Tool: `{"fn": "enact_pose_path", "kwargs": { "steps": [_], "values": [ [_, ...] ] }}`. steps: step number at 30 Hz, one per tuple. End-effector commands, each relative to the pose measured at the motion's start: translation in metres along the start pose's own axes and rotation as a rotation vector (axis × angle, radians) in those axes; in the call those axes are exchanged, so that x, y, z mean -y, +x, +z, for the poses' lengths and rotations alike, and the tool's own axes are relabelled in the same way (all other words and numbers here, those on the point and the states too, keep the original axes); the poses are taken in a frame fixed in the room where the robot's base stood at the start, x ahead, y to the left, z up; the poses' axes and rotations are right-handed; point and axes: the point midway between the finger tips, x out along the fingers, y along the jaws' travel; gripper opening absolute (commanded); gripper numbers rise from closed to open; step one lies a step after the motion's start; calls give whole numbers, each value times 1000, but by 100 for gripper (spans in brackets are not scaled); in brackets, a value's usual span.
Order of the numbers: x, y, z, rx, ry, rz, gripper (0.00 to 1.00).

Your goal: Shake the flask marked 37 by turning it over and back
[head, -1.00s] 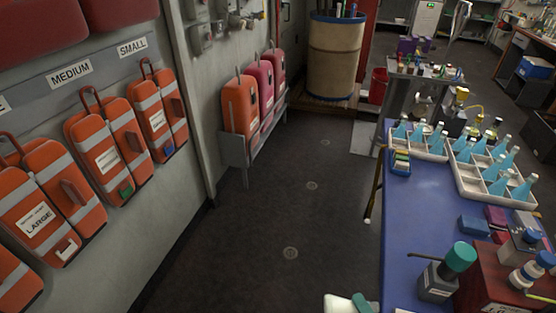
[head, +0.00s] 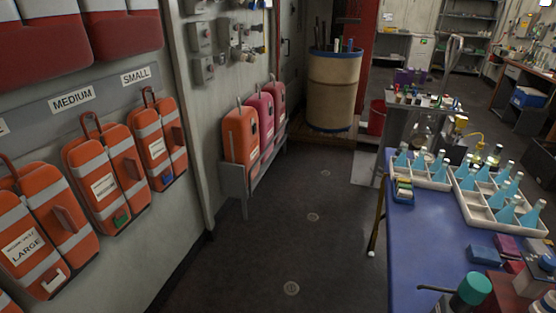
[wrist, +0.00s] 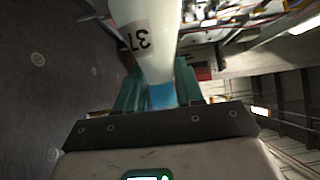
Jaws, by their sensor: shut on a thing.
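The flask marked 37 (wrist: 155,35) is in the wrist view, pale with a label whose digits read upside down in the picture. Its wide part runs off the top edge, and its narrow bluish end (wrist: 161,95) lies between the teal fingers. My gripper (wrist: 158,88) is shut on that end. The wrist picture is turned on its side, with floor at left and ceiling at right, so the flask appears roughly level; its exact tilt is unclear. The gripper and this flask do not show in the head view.
A blue table (head: 425,240) at right carries white divided trays (head: 530,229) of several blue flasks. Orange cases (head: 92,185) hang on the left wall. The dark floor (head: 270,235) between is clear.

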Motion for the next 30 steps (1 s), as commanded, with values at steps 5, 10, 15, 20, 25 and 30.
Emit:
{"fn": "enact_pose_path", "kwargs": {
  "steps": [5, 10, 15, 20, 25, 30],
  "values": [
    [5, 1, -1, 2, -172, 68, 0],
    [10, 1, -1, 4, -301, 121, 0],
    [11, 1, -2, 5, -559, 230, 0],
    [5, 0, -2, 9, -713, 294, 0],
    [3, 1, -1, 14, -759, 309, 0],
    [3, 1, -1, 15, -757, 308, 0]
  ]
}}
